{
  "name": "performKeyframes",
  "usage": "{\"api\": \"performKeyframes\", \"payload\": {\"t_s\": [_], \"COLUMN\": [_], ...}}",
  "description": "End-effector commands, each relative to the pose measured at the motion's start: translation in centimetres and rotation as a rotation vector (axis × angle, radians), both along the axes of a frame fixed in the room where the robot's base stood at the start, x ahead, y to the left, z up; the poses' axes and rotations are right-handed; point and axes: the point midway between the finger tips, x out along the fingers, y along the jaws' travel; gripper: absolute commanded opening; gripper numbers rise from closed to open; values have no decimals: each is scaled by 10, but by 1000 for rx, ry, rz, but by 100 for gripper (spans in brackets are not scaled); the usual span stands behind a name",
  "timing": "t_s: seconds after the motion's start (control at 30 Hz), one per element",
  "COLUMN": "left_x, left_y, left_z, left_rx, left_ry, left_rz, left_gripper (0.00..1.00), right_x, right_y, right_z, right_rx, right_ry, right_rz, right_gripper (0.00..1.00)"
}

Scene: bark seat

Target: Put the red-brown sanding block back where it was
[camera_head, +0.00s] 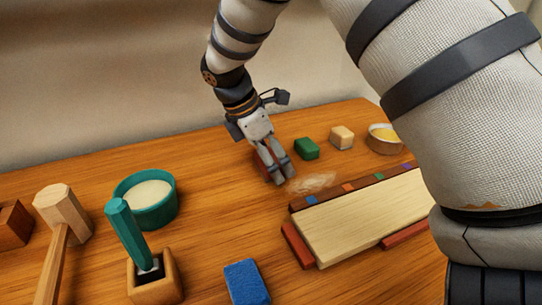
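The red-brown sanding block (262,160) is at my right gripper (282,177), low over the table and left of a pale dusty patch. The gripper points down, and its fingers cover much of the block. Red-brown shows beside and between the fingers. I cannot tell whether they grip it, or whether the block rests on the wood. A green block (306,149) and a cream block (342,137) stand to the right, roughly in line with it. My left gripper is not in view.
A pale board (362,218) with a coloured-marked strip and red-brown side pieces lies right of centre.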

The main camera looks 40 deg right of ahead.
Motion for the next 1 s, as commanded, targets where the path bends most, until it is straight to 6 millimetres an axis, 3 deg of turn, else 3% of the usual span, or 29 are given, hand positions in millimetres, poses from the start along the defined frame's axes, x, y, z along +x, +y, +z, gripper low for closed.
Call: {"api": "performKeyframes", "payload": {"t_s": [0.13,0.4,0.53,0.7,1.0], "left_x": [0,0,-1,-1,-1], "left_y": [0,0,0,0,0], "left_z": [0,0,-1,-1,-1], "left_rx": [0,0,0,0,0], "left_ry": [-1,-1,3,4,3], "left_rz": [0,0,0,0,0], "left_gripper": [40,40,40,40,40], "right_x": [2,11,13,14,14], "right_y": [4,31,39,44,44], "right_z": [13,79,101,113,114], "right_rx": [-1,-1,0,1,1], "right_ry": [-3,-4,0,2,2], "right_rz": [1,2,-1,0,0], "right_gripper": [86,86,86,86,86]}}
